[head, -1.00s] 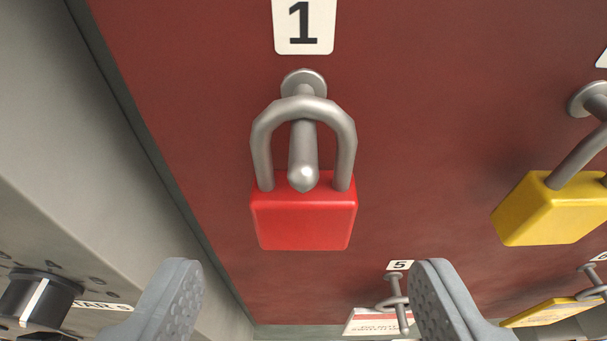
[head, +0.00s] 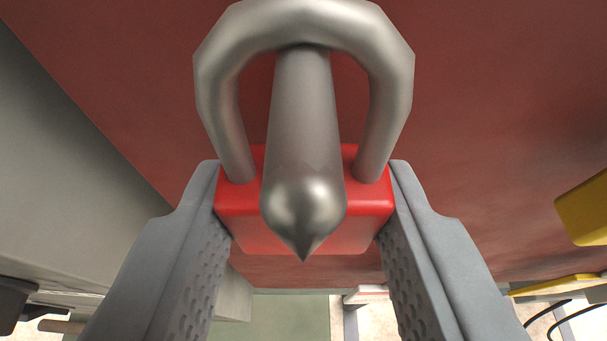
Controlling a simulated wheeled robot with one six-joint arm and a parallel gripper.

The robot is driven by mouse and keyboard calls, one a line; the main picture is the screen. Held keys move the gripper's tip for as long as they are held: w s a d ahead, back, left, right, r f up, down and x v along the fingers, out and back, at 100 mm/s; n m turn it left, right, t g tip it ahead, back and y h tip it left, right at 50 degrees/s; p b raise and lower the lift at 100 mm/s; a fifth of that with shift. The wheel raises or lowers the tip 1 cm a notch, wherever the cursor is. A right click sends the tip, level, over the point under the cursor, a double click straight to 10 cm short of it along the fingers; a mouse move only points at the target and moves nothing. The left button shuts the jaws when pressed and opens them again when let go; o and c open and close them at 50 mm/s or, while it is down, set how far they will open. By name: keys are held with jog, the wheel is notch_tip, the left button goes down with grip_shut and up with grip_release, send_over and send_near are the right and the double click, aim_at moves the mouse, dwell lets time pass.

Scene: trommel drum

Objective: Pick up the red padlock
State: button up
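The red padlock (head: 300,232) hangs by its grey shackle (head: 222,105) on a metal peg (head: 306,125) that sticks out from the dark red panel towards me. The peg's pointed tip covers the middle of the red body. My gripper (head: 305,215) has one finger on each side of the body, close to its left and right faces. Whether the fingers press on it I cannot tell. The padlock hangs upright, with its shackle still around the peg.
The dark red panel (head: 480,130) fills the background. A yellow padlock (head: 585,208) is at the right edge, with another yellow thing (head: 555,285) below it. A grey wall (head: 60,170) stands at the left. A dark knob (head: 12,300) is at the lower left.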

jog(key=shift+r, duration=0.1)
jog(key=shift+r, duration=0.55)
jog(key=shift+s+r, duration=0.15)
jog(key=shift+s, duration=0.1)
jog(key=s, duration=1.7)
jog(key=shift+s, duration=0.25)
jog(key=shift+r, duration=0.35)
jog(key=shift+s, duration=0.2)
jog(key=shift+s, duration=2.15)
